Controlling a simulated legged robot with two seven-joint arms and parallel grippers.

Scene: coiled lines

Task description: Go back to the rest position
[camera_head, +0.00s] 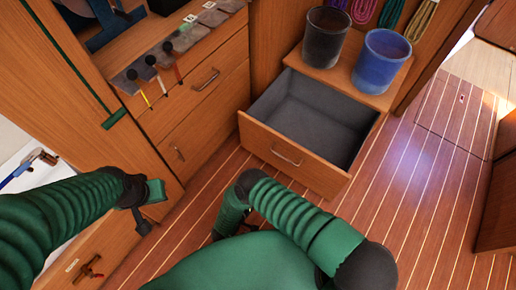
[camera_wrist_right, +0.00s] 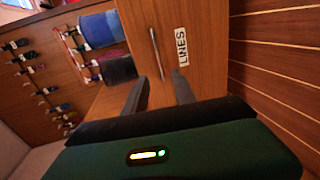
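My right gripper (camera_wrist_right: 160,88) shows in the right wrist view with its two dark fingers apart and nothing between them. Beyond them is a wooden front with a metal handle (camera_wrist_right: 157,52) and a "LINES" label (camera_wrist_right: 181,47). In the head view my right arm bends down in front of the open drawer, and its gripper is mostly hidden behind the arm. My left gripper (camera_head: 143,222) hangs at the left in the head view, beside the wooden cabinet. No object shows in it, and its finger gap cannot be made out.
The drawer (camera_head: 312,125) stands pulled out and its grey inside looks empty. A black bin (camera_head: 325,38) and a blue bin (camera_head: 381,62) stand on the ledge above it. Coiled lines (camera_head: 390,12) hang behind. Small tools (camera_head: 150,72) line the left counter's edge. Floor (camera_head: 430,190) is clear at right.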

